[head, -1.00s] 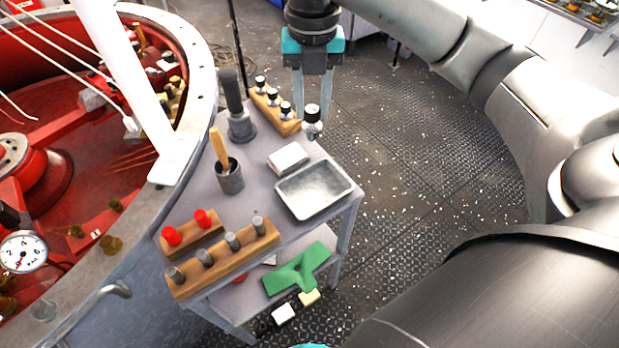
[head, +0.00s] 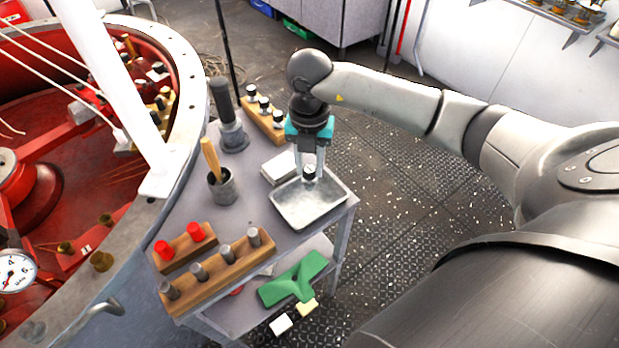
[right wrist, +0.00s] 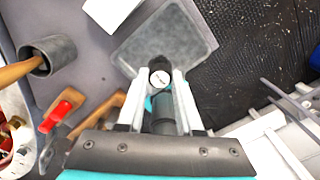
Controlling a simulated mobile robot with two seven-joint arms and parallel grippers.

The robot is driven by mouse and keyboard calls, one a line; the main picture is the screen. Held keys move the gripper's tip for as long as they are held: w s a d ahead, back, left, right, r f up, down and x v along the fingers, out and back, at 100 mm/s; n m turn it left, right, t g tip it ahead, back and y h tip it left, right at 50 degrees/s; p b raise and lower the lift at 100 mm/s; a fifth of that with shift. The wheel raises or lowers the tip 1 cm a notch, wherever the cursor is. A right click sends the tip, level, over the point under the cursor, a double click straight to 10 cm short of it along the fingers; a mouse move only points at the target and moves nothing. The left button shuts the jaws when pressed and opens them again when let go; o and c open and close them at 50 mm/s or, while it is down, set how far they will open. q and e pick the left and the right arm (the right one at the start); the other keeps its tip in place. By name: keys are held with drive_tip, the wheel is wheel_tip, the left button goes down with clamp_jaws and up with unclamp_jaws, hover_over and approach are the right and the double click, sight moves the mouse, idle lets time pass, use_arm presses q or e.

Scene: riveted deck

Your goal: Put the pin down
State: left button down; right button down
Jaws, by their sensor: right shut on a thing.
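My right gripper (head: 309,174) is shut on a small pin (head: 309,170) with a pale round top. In the head view it is over the shallow metal tray (head: 328,212), on the right part of the grey cart top. In the right wrist view the pin (right wrist: 160,77) shows its white marked face between the fingertips, near the lower edge of the tray (right wrist: 190,32). The pin's lower part is mostly hidden, and I cannot tell if it touches the tray floor. My left gripper is not in view.
On the cart stand a wooden rack with several pale-topped pieces (head: 272,130), a white block (head: 278,167), a cup with a wooden handle (head: 223,188), a dark-handled tool (head: 233,135), a red-capped rack (head: 180,255) and a grey-pin rack (head: 215,280). A green part (head: 290,281) lies below.

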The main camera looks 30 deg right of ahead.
sight(309, 169)
drive_tip(key=shift+f, duration=2.2)
drive_tip(key=shift+b, duration=0.3)
drive_tip(key=shift+f, duration=0.2)
drive_tip(key=c, duration=0.6)
unclamp_jaws()
drive_tip(key=shift+o, duration=0.2)
drive_tip(key=shift+r, duration=0.15)
drive_tip(key=shift+r, duration=0.35)
wheel_tip(309, 169, up, 12)
drive_tip(key=shift+f+p, duration=0.25)
drive_tip(key=shift+p, duration=0.3)
